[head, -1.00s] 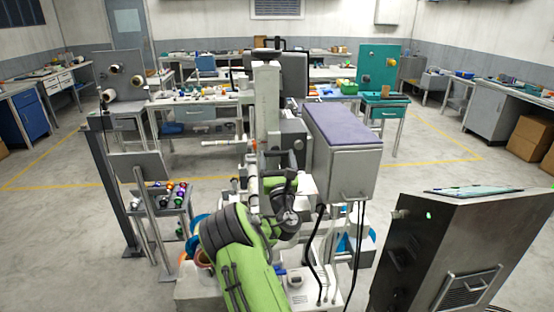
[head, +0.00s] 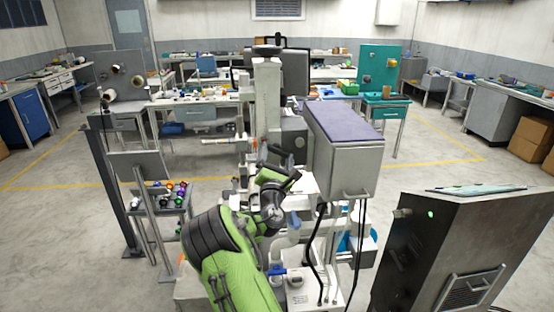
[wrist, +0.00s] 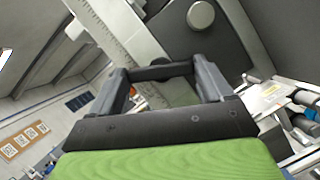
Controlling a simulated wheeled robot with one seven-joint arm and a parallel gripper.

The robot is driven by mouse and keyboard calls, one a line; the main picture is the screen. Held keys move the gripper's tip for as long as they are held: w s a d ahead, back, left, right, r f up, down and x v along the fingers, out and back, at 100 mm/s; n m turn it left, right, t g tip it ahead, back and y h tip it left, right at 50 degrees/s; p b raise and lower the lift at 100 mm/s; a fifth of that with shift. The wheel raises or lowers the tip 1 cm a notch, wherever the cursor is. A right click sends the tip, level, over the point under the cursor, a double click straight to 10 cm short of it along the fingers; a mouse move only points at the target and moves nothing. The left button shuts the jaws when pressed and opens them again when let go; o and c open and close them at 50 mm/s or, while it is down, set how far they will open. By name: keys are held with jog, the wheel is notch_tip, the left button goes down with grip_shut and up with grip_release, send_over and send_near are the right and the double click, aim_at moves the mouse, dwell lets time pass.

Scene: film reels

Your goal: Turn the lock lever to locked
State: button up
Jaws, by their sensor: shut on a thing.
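In the wrist view, the two dark fingers of my gripper (wrist: 163,72) stand apart with a short dark bar (wrist: 158,71) between their tips. The bar looks like the grip of the lock lever, and my gripper is shut on it. Behind it is a dark grey plate with a round silver knob (wrist: 201,15). In the head view, my gripper (head: 284,153) is at the pale machine column (head: 268,110), at the end of my green arm. The lever is too small and hidden to make out there, and its locked or unlocked position cannot be told.
A grey box with a purple top (head: 345,122) stands close right of my gripper. A dark cabinet (head: 455,245) with a green light is at front right. Open floor lies on both sides.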

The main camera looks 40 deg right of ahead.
jog(key=m+g, duration=0.1)
jog(key=m, duration=0.3)
jog(key=m+g, duration=0.2)
jog(key=m, duration=0.2)
jog(key=shift+w+a+r+h, duration=0.1)
jog(key=shift+a+r+h, duration=0.1)
jog(key=shift+h, duration=0.1)
jog(key=m+g, duration=0.1)
jog(key=m, duration=0.2)
jog(key=m+g+y, duration=0.1)
jog(key=m, duration=0.2)
jog(key=shift+r, duration=0.1)
jog(key=shift+g, duration=0.3)
jog(key=o, duration=0.8)
jog(key=b+v, duration=0.2)
jog(key=v, duration=1.3)
jog(key=shift+s+a+r, duration=0.15)
jog(key=shift+s+a, duration=0.05)
jog(key=shift+s, duration=0.15)
